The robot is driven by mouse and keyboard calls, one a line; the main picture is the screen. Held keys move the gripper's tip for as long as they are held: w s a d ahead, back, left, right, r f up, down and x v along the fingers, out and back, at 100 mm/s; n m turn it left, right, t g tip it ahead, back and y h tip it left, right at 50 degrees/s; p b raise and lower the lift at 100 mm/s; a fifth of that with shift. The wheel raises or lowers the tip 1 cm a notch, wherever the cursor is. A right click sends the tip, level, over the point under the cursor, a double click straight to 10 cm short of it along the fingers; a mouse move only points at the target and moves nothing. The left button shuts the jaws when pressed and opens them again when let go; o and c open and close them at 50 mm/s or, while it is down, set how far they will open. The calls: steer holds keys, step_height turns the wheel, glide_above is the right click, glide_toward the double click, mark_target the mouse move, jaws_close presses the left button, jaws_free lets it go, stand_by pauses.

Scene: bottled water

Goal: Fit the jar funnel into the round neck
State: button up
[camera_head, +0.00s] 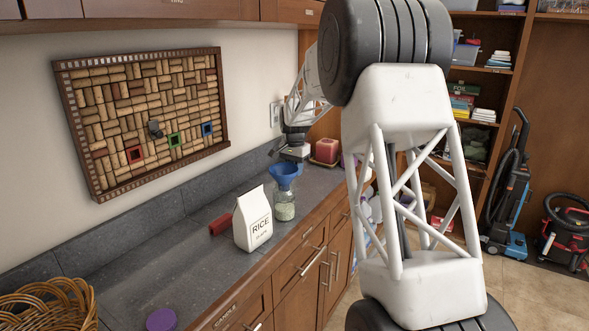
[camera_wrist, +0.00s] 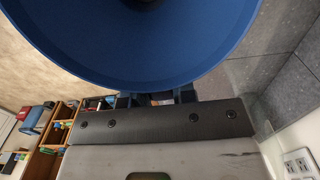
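The blue jar funnel (camera_head: 284,170) is upright, wide mouth up, directly above the clear glass jar (camera_head: 284,211) on the counter. Its lower end meets the jar's round neck in the head view; I cannot tell whether it is inside the neck. The jar holds pale, grainy contents. My gripper (camera_head: 293,153) is just behind and above the funnel's rim. In the wrist view the funnel (camera_wrist: 150,70) fills the top, its dark hole at the upper edge. My gripper's dark fingers (camera_wrist: 157,99) stand apart at the near rim, their tips hidden by the funnel.
A white rice bag (camera_head: 253,219) stands close in front of the jar, with a red object (camera_head: 221,223) beside it. A pink-red container (camera_head: 326,150) sits behind. A wicker basket (camera_head: 48,304) and purple lid (camera_head: 161,320) are at the near end.

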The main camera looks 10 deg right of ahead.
steer(key=o, duration=0.5)
steer(key=shift+c, duration=0.2)
steer(key=shift+r, duration=0.2)
step_height(320, 180, up, 12)
stand_by(0.3)
stand_by(0.8)
